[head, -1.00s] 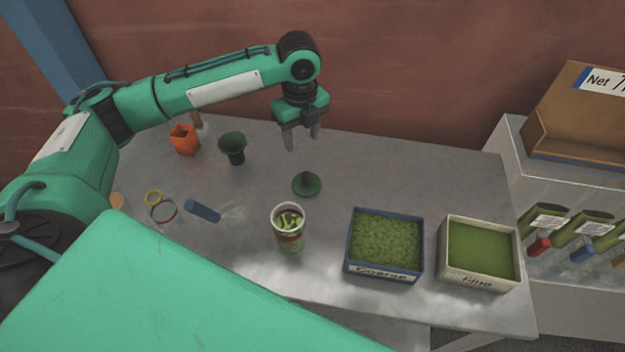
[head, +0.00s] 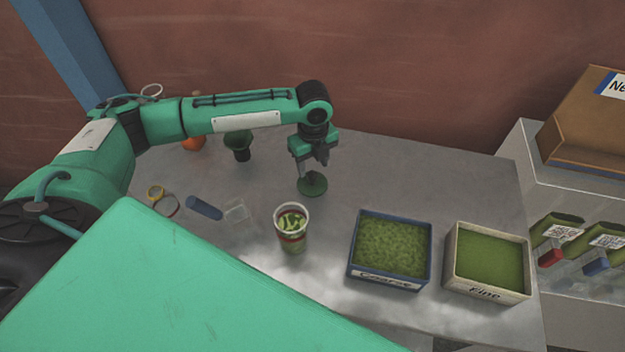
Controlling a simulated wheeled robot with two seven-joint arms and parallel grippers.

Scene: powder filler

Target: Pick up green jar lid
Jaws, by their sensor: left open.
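The green jar lid (head: 313,186) lies on the grey table behind the jar, a round disc with a raised middle that the fingers partly hide. My left gripper (head: 312,171) points down right over the lid, its fingertips at the lid's raised middle. It is open; I cannot tell whether the fingers touch the lid. A jar (head: 291,229) with green pieces in it stands open in front of the lid. My right gripper is not in view.
A blue box marked Coarse (head: 391,247) and a pale box marked Fine (head: 488,262) stand at the right. A dark green funnel-like object (head: 239,146) stands left of the gripper. A blue cylinder (head: 204,208) and rings (head: 156,193) lie at the left.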

